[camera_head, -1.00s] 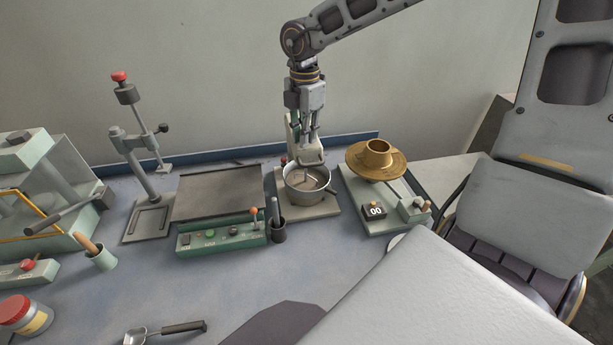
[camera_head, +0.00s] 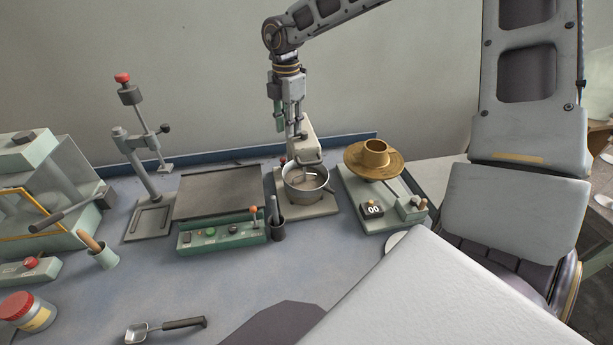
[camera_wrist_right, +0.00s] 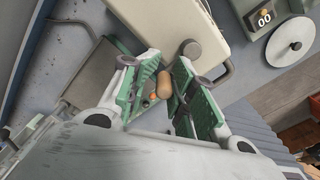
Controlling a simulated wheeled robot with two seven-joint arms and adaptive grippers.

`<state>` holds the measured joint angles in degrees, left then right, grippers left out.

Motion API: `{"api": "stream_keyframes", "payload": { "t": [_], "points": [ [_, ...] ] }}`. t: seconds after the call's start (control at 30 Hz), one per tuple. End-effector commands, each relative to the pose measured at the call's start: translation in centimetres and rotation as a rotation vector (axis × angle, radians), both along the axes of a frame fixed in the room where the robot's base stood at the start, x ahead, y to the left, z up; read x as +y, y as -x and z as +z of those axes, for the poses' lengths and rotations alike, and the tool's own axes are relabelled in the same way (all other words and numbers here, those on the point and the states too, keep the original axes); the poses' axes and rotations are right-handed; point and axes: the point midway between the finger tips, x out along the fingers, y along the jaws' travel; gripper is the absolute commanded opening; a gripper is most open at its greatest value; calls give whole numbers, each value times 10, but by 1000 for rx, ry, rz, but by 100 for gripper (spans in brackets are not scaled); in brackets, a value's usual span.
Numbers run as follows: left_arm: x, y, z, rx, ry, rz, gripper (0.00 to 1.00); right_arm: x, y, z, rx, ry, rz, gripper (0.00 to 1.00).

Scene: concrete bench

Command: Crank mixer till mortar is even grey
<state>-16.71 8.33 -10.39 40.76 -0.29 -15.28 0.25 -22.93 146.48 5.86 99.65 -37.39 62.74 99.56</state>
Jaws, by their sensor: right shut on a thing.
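The mixer (camera_head: 308,146) stands at the back of the bench, its pale head over a metal bowl (camera_head: 307,196). Greyish-beige mortar (camera_head: 299,184) shows in the bowl around a paddle; its evenness is too small to judge. My right gripper (camera_head: 291,132) reaches down from above at the left side of the mixer head. In the right wrist view, its green-padded fingers are shut on the wooden crank knob (camera_wrist_right: 164,84), with the cream mixer body (camera_wrist_right: 195,30) beyond. The rest of the crank is mostly hidden. My left gripper is not in view.
Left of the mixer are a dark flat plate (camera_head: 218,190), a green control box (camera_head: 222,235) and a stand with a red knob (camera_head: 146,160). A brass flow table (camera_head: 373,160) with a counter stands right. A scoop (camera_head: 165,329) lies in front.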

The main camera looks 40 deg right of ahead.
Motion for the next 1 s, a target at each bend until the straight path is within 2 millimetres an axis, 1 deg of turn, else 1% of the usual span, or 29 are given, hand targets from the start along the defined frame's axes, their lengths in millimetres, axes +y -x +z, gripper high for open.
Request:
{"api": "stream_keyframes", "payload": {
  "t": [0.03,0.07,0.13,0.23,0.43,0.63,0.87,0.9,1.0],
  "points": [
    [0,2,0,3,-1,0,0,-11,-7,4,-15,10,-7,8],
    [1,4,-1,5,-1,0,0,-14,-7,4,-14,10,-7,4],
    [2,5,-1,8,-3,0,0,-20,-9,3,-13,10,-7,5],
    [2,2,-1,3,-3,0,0,-30,-8,2,-11,9,-9,6],
    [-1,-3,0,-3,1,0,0,-49,-2,1,-6,9,-10,1],
    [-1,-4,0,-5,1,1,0,-58,7,0,-1,9,-10,1],
    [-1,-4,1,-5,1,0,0,-59,9,-1,4,8,-9,1],
    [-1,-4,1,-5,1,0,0,-58,10,-1,5,8,-9,17],
    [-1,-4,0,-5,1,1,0,-58,10,-2,5,7,-9,30]
  ]
}}
